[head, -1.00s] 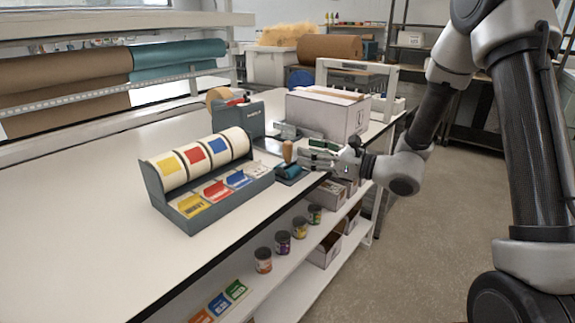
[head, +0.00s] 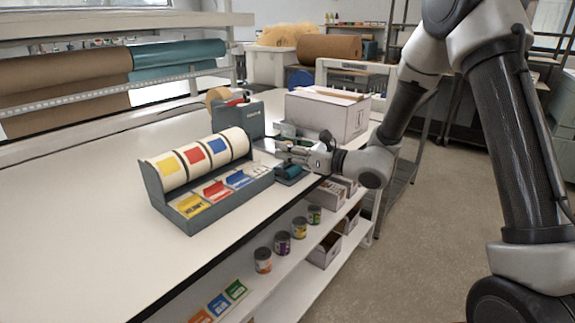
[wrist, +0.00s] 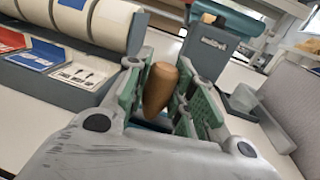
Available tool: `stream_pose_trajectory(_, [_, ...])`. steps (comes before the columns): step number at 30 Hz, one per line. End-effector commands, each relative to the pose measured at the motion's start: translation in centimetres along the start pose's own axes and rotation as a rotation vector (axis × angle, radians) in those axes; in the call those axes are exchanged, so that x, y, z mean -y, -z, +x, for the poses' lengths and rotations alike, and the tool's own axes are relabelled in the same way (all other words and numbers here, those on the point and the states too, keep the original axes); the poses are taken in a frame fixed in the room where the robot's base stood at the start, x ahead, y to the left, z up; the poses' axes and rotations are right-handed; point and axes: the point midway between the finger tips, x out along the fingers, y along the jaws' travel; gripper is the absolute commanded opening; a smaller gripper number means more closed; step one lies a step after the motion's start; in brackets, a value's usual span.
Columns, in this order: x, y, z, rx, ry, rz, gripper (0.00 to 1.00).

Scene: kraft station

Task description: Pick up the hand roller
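The hand roller has a wooden handle (wrist: 160,88) that stands upright between my fingers in the wrist view. In the head view its blue roller part (head: 289,171) sits on a dark base at the bench's front edge, and the handle is hidden behind my gripper. My gripper (head: 284,148) is at handle height above the roller. In the wrist view my gripper (wrist: 163,98) is open, with green-padded fingers on either side of the handle. Contact with the handle is hard to judge.
A grey label dispenser (head: 215,190) with several rolls stands close left of my gripper. A grey tape dispenser (head: 238,118) is behind, and a white box (head: 328,115) stands at the back right. The bench (head: 90,215) is clear at the front left.

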Motion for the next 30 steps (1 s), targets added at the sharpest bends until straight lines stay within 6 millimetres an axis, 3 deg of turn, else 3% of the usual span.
stream_pose_trajectory(11, [0.0, -0.6, 0.0, 0.001, 0.0, -0.002, 0.0])
stream_pose_trajectory(24, [0.1, -8.9, 0.0, 0.003, 0.0, -0.003, 0.0])
stream_pose_trajectory(30, [0.1, -10.1, 0.0, 0.001, 0.0, 0.0, 0.0])
